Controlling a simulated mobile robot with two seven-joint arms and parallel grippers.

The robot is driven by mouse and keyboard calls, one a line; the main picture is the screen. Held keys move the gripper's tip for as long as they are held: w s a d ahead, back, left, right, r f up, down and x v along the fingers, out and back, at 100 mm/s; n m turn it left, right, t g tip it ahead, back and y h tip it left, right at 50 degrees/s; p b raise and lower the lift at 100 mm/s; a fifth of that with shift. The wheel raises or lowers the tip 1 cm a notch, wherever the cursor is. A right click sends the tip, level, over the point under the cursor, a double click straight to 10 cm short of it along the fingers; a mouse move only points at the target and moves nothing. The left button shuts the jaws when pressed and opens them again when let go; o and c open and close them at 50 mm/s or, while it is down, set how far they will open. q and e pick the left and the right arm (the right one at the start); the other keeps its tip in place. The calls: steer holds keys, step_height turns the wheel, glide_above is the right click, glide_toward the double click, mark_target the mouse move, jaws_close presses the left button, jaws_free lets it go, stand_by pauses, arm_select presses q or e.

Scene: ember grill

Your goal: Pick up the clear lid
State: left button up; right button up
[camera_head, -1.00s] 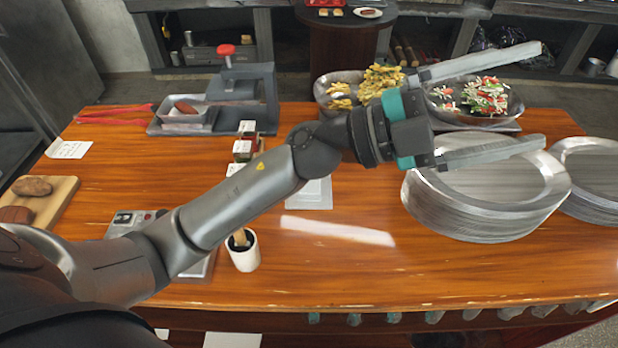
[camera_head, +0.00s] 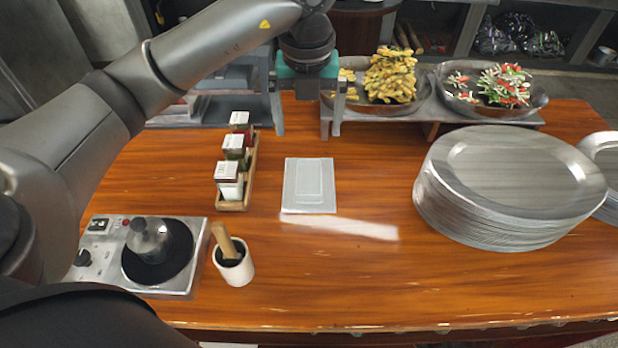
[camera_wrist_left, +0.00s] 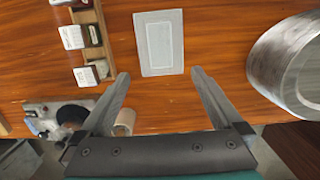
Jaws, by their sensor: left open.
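The clear lid (camera_head: 308,185) looks like a pale, translucent rectangle with a smaller raised rectangle in its middle. It lies flat on the wooden table, right of the spice rack. It also shows in the left wrist view (camera_wrist_left: 158,42), upper middle, unobstructed. My left gripper (camera_head: 307,112) points down, open and empty, and appears above the lid in the head view. In the left wrist view its fingertips (camera_wrist_left: 160,76) are spread on either side below the lid's near edge, apart from it. My right gripper is in neither view.
A wooden rack (camera_head: 246,172) of spice jars stands just left of the lid. A plate stack (camera_head: 508,185) stands to the right, food bowls (camera_head: 490,95) behind. A burner (camera_head: 150,255) and a white cup (camera_head: 235,263) are front left. The table front of the lid is clear.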

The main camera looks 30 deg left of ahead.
arm_select(q)
glide_above(309, 176)
steer(key=s, duration=0.1)
step_height(309, 176, down, 9)
steer(key=shift+d+f+b, duration=0.1)
steer(key=shift+d+b, duration=0.05)
steer(key=shift+b, duration=0.15)
steer(key=shift+w+f, duration=0.2)
steer(key=shift+f, duration=1.2)
steer(key=shift+w+f, duration=0.2)
steer(key=shift+f, duration=1.2)
steer(key=shift+c, duration=0.4)
steer(key=c, duration=1.2)
